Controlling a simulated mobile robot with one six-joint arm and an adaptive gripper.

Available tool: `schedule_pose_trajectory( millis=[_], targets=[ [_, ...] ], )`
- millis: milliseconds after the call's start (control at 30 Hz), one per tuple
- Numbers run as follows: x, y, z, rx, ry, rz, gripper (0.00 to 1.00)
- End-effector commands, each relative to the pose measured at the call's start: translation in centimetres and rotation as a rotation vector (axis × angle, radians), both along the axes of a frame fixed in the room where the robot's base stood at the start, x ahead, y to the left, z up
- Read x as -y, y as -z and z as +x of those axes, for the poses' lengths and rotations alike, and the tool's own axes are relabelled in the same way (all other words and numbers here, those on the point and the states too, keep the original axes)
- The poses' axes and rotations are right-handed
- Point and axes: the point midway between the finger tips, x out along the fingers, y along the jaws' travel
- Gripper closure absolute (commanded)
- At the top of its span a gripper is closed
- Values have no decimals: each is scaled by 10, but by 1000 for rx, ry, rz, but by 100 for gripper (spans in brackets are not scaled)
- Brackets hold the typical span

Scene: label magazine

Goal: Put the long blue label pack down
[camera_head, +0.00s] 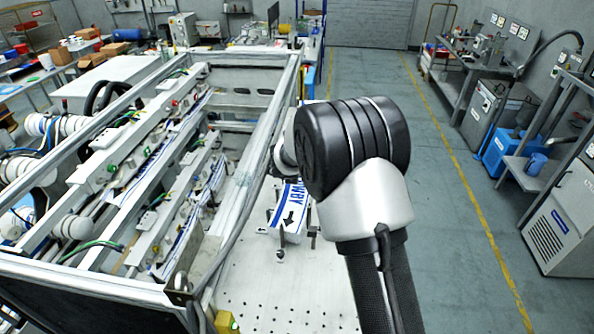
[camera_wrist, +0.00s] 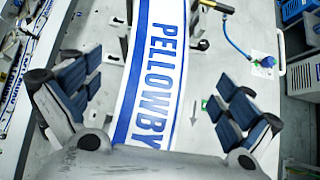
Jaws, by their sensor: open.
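The long blue label pack (camera_wrist: 150,75), white with blue edge stripes and the blue word PELLOWBY, runs down the middle of the wrist view. In the head view its near end (camera_head: 288,215), with a black arrow, shows over the pale perforated table; my arm hides part of it. My gripper (camera_wrist: 157,88) is open, with one blue-padded finger on each side of the pack. Clear gaps show between the pads and the pack's edges. The pack's lower end in the wrist view is hidden behind the gripper body.
The perforated table (camera_head: 285,295) has bare room in front of the pack. Small dark posts (camera_head: 281,240) stand by its near end. A metal frame (camera_head: 262,120) with slanted label magazines (camera_head: 150,140) stands to the left. A blue cable (camera_wrist: 238,45) lies at upper right in the wrist view.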

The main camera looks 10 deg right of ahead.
Motion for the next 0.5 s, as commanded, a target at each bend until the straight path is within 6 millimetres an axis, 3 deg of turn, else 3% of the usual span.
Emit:
schedule_pose_trajectory(
  millis=[333,500],
  targets=[
    [-1,-2,-1,1,0,0,0],
    [-6,-18,-15,4,-1,1,0]
  ],
)
